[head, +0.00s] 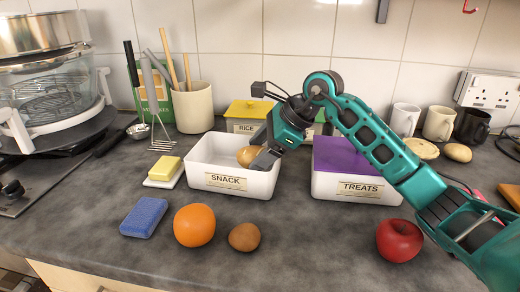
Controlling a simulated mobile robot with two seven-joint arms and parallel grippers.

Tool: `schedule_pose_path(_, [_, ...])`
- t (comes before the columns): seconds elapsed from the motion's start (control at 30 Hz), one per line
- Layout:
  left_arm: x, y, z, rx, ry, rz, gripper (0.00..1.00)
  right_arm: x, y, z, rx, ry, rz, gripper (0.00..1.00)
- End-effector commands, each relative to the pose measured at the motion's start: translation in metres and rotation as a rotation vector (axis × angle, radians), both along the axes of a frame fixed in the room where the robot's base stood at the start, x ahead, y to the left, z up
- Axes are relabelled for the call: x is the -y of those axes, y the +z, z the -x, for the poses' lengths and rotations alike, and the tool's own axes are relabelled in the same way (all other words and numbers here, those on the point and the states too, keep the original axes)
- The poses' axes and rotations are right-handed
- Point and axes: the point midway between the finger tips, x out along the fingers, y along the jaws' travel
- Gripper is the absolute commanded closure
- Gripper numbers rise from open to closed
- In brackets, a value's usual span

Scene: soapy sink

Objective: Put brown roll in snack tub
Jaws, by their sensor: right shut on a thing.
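The white snack tub (232,182), labelled SNACK, stands open in the middle of the counter. My right gripper (262,158) reaches in from the right and is at the tub's opening, over its right part. It is shut on a brown roll (246,156), which shows at the tub's opening near the back wall. Part of the roll is hidden behind the gripper fingers. I cannot tell whether the roll touches the tub. My left gripper is not in view.
A white TREATS tub (352,187) with a purple lid stands right of the snack tub. In front lie an orange (194,225), a brown egg-like item (244,237) and a blue sponge (144,217). A butter dish (164,171) is left. A red apple (399,240) lies right.

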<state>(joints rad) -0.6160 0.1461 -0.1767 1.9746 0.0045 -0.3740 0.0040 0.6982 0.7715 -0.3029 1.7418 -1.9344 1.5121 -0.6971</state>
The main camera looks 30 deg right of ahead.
Motion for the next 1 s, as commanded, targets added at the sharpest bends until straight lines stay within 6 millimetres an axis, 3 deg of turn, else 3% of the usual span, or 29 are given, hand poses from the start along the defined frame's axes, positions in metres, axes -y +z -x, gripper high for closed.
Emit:
schedule_pose_path(0.3, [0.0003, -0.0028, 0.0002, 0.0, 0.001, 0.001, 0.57, 0.0002, -0.0037, 0.0, 0.0, 0.0, 0.0, 0.6])
schedule_pose_path(0.33, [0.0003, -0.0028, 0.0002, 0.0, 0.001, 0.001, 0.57, 0.0002, -0.0037, 0.0, 0.0, 0.0, 0.0, 0.29])
schedule_pose_path(0.63, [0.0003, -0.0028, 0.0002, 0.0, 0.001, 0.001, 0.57, 0.0002, -0.0039, 0.0001, 0.0, 0.0, 0.001, 0.0])
schedule_pose_path(1.0, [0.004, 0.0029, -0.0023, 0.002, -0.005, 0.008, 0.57, 0.0002, -0.0041, 0.0001, -0.001, 0.0, 0.001, 0.0])
